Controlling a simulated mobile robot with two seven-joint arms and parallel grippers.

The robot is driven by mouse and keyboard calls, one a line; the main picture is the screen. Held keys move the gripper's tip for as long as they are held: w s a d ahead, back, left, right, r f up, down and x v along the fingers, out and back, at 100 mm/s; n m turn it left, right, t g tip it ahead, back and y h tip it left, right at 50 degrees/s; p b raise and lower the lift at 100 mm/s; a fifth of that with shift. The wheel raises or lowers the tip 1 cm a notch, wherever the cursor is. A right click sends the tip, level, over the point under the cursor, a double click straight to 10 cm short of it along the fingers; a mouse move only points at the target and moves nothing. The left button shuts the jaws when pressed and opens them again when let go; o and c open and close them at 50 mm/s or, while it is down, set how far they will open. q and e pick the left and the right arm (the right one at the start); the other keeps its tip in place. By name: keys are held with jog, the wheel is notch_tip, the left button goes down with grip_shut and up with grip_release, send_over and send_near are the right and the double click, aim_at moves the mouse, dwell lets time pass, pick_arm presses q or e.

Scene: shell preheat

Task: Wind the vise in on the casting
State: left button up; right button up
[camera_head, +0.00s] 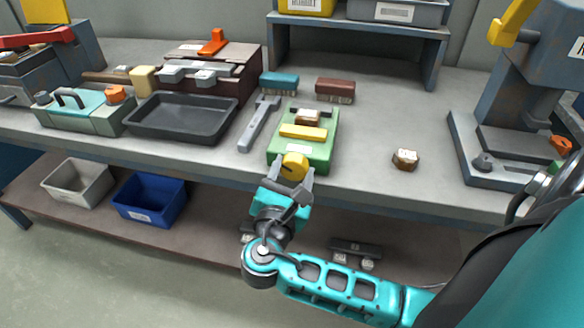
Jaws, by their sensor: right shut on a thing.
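A green vise (323,151) sits near the front edge of the bench, with a yellow sliding jaw (303,132) across it. A small brown and pale casting (308,117) sits in the vise, between the yellow jaw and the dark far jaw (311,110). I cannot tell if the yellow jaw touches it. The vise's yellow handle knob (294,163) is at its front end. My right gripper (291,176) is shut on this yellow knob from the front. My left gripper is not in view.
Another casting (405,159) lies on the bench to the right. A grey wrench (259,124) lies left of the vise, beside a dark tray (183,118). Two brushes (279,82) (334,88) lie behind. A press (510,150) stands at right. Bins (150,199) sit on the lower shelf.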

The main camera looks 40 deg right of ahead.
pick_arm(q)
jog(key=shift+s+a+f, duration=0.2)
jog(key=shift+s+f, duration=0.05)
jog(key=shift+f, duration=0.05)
pick_arm(e)
jog(key=shift+d+m, duration=0.1)
jog(key=shift+m, duration=0.2)
jog(key=o, duration=1)
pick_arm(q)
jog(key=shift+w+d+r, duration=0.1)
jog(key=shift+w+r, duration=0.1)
pick_arm(e)
jog(key=shift+o, duration=0.3)
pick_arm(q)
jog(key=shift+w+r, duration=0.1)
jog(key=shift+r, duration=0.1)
